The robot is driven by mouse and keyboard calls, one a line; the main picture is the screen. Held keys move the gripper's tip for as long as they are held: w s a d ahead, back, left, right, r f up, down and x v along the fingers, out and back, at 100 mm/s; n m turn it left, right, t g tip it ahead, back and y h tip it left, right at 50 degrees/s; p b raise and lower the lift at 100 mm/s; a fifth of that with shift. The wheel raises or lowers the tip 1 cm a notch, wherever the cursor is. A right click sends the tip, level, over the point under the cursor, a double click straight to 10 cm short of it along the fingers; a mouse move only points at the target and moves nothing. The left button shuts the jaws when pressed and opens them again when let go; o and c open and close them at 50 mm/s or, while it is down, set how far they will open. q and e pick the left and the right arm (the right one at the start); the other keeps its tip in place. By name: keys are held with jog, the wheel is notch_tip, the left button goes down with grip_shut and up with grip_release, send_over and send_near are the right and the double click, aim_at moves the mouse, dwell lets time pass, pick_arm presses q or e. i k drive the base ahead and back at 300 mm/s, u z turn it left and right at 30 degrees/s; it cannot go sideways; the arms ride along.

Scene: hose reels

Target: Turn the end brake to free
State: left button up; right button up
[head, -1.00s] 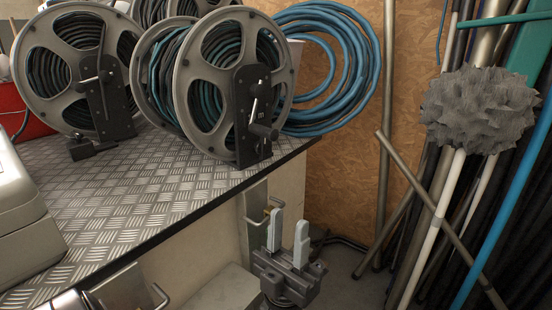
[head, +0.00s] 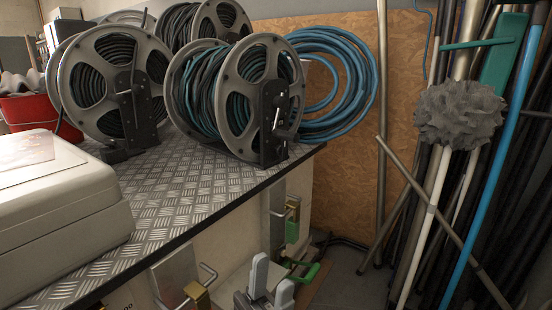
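The end reel (head: 236,100) stands near the right end of the checker-plate bench, wound with black and teal hose. A black upright bracket (head: 272,140) is on its near face. It carries a slim pale lever (head: 278,113), which looks like the brake and points up with a slight lean. A dark crank (head: 287,133) sits just right of it. My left gripper (head: 272,284) is at the bottom edge, below the bench top and well apart from the reel. Its two pale fingers are spread, with nothing between them. My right gripper is not in view.
A second reel (head: 112,85) with its own bracket stands to the left, and another (head: 205,22) is behind. A pale case (head: 60,215) fills the near left of the bench (head: 165,205). Handles and latches jut below the bench edge. Poles and a grey mop head (head: 460,112) lean at right.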

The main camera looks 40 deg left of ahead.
aim_at(281, 150)
jog(key=z, duration=1.5)
jog(key=i, duration=1.2)
jog(key=u, duration=2.1)
